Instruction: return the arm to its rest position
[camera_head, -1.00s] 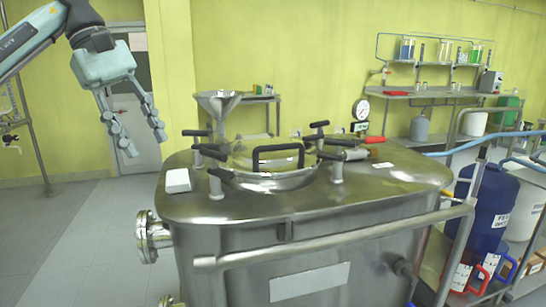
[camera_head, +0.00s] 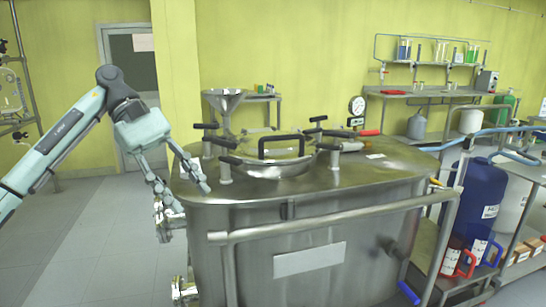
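My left arm (camera_head: 62,140) comes in from the left, its elbow raised and its gripper hanging down to the right. The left gripper (camera_head: 188,197) has a pale teal body and grey jointed fingers. The fingers are spread with nothing visible between them. In the picture they overlap the left edge of the steel reactor (camera_head: 350,195); I cannot tell whether they touch it. My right arm and gripper are not in view.
The reactor lid has a black-handled hatch (camera_head: 281,147) and several clamps. A steel funnel (camera_head: 224,99) stands behind. A side flange (camera_head: 170,220) sits near my fingers. Blue drum (camera_head: 478,190) and shelving are at the right. Floor is clear at the left.

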